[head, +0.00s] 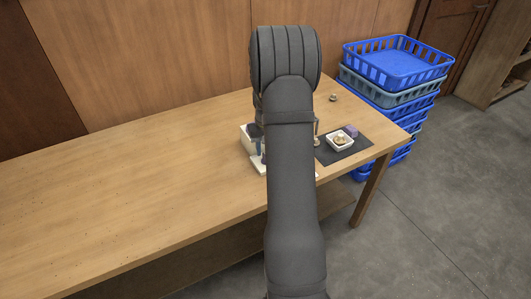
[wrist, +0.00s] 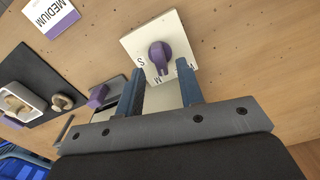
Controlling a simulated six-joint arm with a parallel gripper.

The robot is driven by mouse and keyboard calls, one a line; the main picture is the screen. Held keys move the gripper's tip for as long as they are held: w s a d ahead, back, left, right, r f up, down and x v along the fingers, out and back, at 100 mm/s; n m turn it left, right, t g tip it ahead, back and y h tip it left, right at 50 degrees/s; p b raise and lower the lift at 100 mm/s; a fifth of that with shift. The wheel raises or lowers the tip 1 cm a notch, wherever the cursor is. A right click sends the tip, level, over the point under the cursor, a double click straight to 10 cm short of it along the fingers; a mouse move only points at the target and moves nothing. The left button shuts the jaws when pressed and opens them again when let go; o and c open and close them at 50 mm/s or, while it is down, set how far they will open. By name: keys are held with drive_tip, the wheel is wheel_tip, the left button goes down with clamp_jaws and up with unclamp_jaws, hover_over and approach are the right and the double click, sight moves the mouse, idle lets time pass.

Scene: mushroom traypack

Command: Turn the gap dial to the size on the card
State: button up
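The gap dial is a purple knob (wrist: 160,53) on a square cream plate (wrist: 136,42) in the wrist view. The plate shows the letters S and M; a third mark is partly covered by my right finger. The knob's narrow end points down in the picture, close to the M; its exact setting is hard to tell. The card (wrist: 66,21), white with a purple band, reads MEDIUM at the upper left. My gripper (wrist: 160,69) is open, its two blue fingers apart near the plate's lower edge. Nothing is held. In the head view my arm hides the dial and gripper.
A dark mat (wrist: 30,72) lies at left with a white tray (wrist: 32,98) and a brown mushroom (wrist: 62,102). A purple block (wrist: 98,95) sits left of my fingers. Blue and grey crates (head: 398,62) are stacked beyond the table's right end. The table's left side (head: 120,190) is clear.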

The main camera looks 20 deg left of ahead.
drive_tip(key=shift+f, duration=1.25)
clamp_jaws()
drive_tip(key=shift+m, duration=1.8)
unclamp_jaws()
wheel_tip(320, 180, up, 18)
drive_tip(key=shift+f, duration=0.25)
